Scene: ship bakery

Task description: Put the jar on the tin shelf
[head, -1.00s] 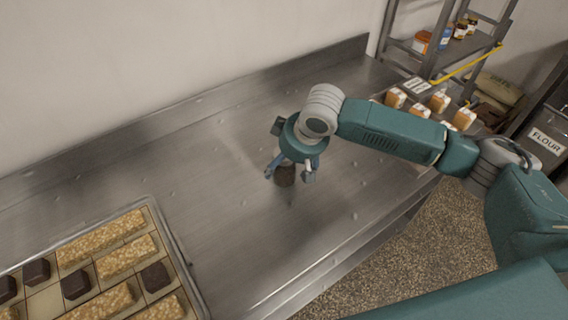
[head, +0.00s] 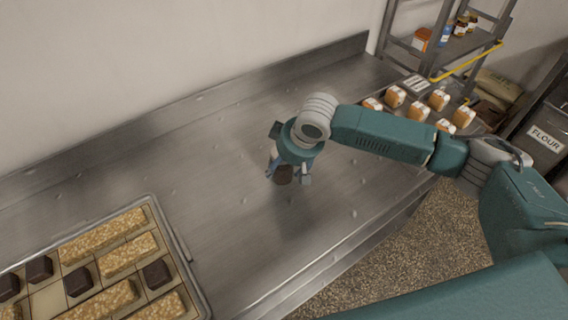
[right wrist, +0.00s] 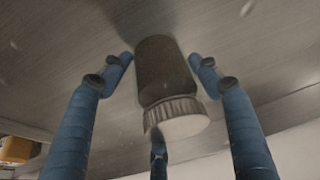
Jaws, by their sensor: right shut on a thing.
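The jar (head: 284,175) is small and dark brown. My right gripper (head: 288,176) is shut on it over the middle of the steel counter, and its fingers hide part of it. The jar seems to be held just above the counter. In the right wrist view the jar (right wrist: 163,72), with a pale ribbed lid, sits between the blue fingers. The tin shelf (head: 462,50) stands at the upper right, with an orange tin and several small jars on it. My left gripper is not in view.
A tray (head: 181,252) of oat bars and dark cakes lies at the lower left of the counter (head: 150,165). Several orange-and-white packs (head: 438,99) stand below the shelf. A yellow bar (head: 468,63) runs along the shelf front. A flour bin (head: 545,140) is at the right.

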